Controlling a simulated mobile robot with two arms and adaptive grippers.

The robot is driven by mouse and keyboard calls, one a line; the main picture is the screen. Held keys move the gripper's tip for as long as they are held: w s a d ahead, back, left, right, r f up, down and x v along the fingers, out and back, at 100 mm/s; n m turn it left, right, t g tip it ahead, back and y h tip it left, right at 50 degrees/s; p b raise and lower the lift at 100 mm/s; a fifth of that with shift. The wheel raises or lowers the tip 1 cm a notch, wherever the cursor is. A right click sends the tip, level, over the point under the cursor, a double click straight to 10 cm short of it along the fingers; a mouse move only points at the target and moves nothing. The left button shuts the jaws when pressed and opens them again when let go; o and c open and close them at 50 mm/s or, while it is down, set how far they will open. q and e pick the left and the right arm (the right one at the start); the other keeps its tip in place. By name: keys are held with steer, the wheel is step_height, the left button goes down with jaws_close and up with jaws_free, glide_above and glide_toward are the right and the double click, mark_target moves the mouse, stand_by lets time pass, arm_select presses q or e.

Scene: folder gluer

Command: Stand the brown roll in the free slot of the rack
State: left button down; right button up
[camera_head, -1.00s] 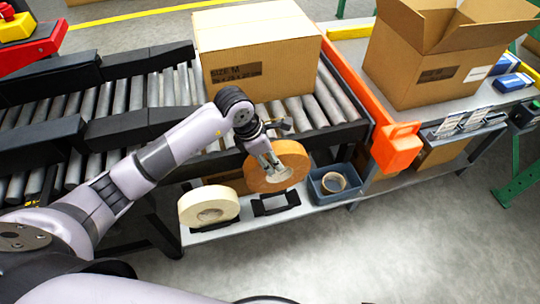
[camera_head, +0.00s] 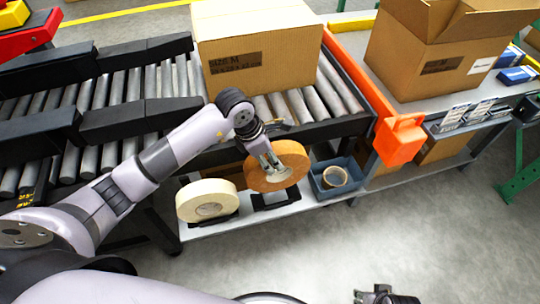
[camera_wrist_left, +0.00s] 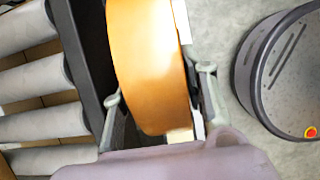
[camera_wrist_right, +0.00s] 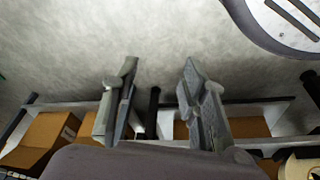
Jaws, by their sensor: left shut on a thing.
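The brown roll (camera_head: 290,156) is upright in my left gripper (camera_head: 271,162), its flat face toward the head camera. In the left wrist view the brown roll (camera_wrist_left: 150,70) fills the space between the two fingers. It is just above the free slot, a black cradle (camera_head: 275,201) on the rack's low grey shelf (camera_head: 225,230). Its lower edge is close to the cradle; I cannot tell whether they touch. A cream roll (camera_head: 203,197) stands in the slot to the left. My right gripper (camera_head: 386,297) is at the bottom edge, and its fingers are apart and empty in the right wrist view (camera_wrist_right: 158,90).
A blue-grey bin (camera_head: 325,189) with a tape roll (camera_head: 335,177) stands right of the cradle. The roller conveyor (camera_head: 140,90) with a closed carton (camera_head: 260,50) is above and behind. An orange block (camera_head: 400,139) juts out at right. The floor in front is clear.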

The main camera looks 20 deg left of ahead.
arm_select(q)
steer(key=shift+f+b, duration=0.5)
steer(key=shift+f, duration=0.15)
steer(key=shift+f+b, duration=0.3)
steer(key=shift+f, duration=0.15)
arm_select(e)
steer(key=w+v, duration=0.1)
steer(key=v, duration=0.5)
steer(key=shift+w+r, duration=0.25)
arm_select(q)
steer(key=shift+f, duration=0.1)
arm_select(e)
steer(key=shift+s, duration=0.1)
arm_select(q)
steer(key=shift+d+f, duration=0.1)
arm_select(e)
steer(key=shift+r+t, duration=0.3)
steer(key=shift+r, duration=0.4)
arm_select(q)
steer(key=shift+f+b, duration=0.15)
steer(key=shift+b, duration=0.15)
arm_select(e)
steer(key=shift+s+f, duration=0.1)
steer(key=shift+s, duration=0.05)
